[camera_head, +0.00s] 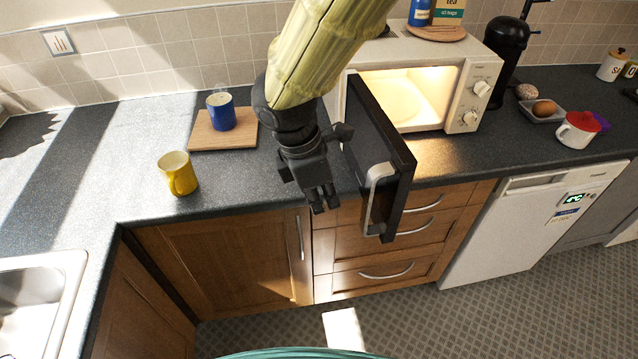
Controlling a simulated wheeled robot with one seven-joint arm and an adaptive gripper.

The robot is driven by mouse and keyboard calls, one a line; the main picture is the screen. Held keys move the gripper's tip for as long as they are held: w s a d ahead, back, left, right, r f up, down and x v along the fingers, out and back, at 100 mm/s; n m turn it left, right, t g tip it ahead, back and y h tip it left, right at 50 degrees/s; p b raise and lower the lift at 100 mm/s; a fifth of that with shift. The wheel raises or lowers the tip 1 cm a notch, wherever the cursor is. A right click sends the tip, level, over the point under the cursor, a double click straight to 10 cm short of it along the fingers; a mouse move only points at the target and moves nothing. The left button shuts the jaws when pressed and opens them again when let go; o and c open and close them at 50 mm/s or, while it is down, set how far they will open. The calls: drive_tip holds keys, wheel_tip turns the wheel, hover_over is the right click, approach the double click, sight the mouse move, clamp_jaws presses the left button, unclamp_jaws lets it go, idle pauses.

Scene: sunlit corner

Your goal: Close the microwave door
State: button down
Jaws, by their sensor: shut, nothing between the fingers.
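The white microwave (473,96) stands on the counter at the back, lit inside. Its dark door (392,146) is open, swung out toward me on the left side. The door's silver handle (375,200) faces left and down. My gripper (321,203) is shut and empty, just left of the door, over the counter's front edge. I cannot tell whether my wrist touches the door. My arm hides part of the microwave's left side.
A yellow mug (178,174) stands at left on the counter, and a blue mug (221,112) on a wooden board (240,139). A black coffee maker (508,60), an egg dish (541,112) and a red-and-white mug (577,131) stand at right. Floor in front is clear.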

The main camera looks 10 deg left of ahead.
drive_tip(key=w+d+f+p, duration=0.1)
drive_tip(key=d+f+p, duration=0.1)
drive_tip(key=d+f, duration=0.2)
drive_tip(key=shift+w+d+f, duration=0.35)
drive_tip(key=shift+d, duration=0.15)
